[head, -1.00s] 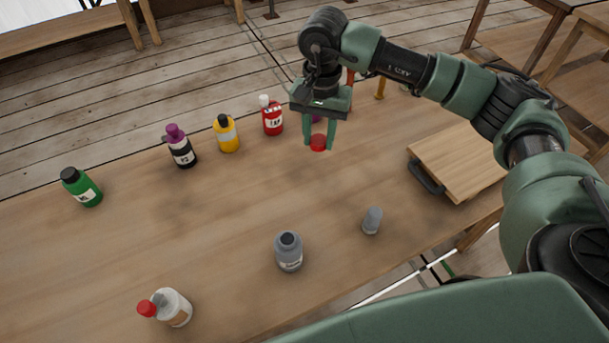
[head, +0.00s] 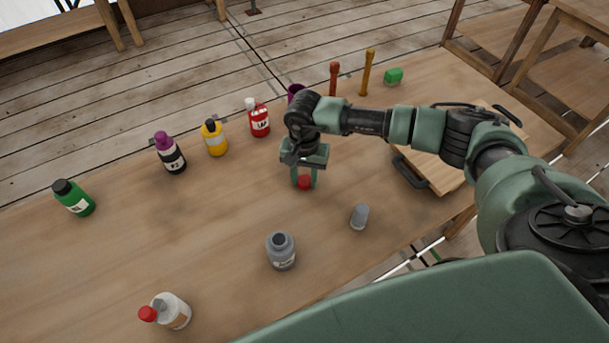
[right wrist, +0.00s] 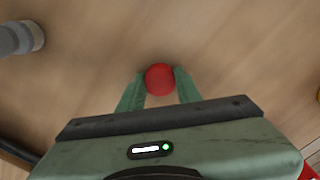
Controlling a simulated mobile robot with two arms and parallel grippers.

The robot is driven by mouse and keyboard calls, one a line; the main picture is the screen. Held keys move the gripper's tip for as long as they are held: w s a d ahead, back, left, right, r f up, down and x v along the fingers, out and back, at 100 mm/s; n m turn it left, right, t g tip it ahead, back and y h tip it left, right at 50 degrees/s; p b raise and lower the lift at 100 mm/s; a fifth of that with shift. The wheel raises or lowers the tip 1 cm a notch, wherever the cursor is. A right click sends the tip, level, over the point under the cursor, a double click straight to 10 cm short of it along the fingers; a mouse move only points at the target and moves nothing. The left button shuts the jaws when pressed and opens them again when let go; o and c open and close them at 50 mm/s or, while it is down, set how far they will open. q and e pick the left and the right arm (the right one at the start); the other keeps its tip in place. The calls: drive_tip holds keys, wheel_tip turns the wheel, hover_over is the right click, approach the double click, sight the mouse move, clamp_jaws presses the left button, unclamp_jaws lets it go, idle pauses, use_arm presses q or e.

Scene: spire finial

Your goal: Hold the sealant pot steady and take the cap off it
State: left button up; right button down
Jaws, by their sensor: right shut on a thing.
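My right gripper (head: 304,182) is shut on a small round red thing (head: 304,183), which looks like a cap, low over the middle of the table. The right wrist view also shows the red thing (right wrist: 160,79) between the two green fingers. I cannot tell which container is the sealant pot. A grey bottle (head: 281,255) with a dark top stands nearer me, and a small grey cylinder (head: 359,216) is to its right. A white bottle (head: 175,312) with a grey top, and a red piece (head: 147,314) beside that top, is at the near left. My left gripper is out of view.
Along the far side stand a green bottle (head: 79,202), a purple-capped bottle (head: 173,158), a yellow bottle (head: 215,143) and a red bottle (head: 259,122). A wooden board (head: 437,172) with a dark handle lies at right. The table's left middle is clear.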

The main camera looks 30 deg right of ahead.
sight(305, 180)
drive_tip(key=shift+f, duration=0.15)
drive_tip(key=c, duration=1)
unclamp_jaws()
drive_tip(key=shift+o, duration=0.2)
drive_tip(key=shift+r, duration=0.55)
wheel_tip(305, 180, up, 11)
drive_tip(key=b, duration=0.3)
drive_tip(key=shift+r, duration=0.2)
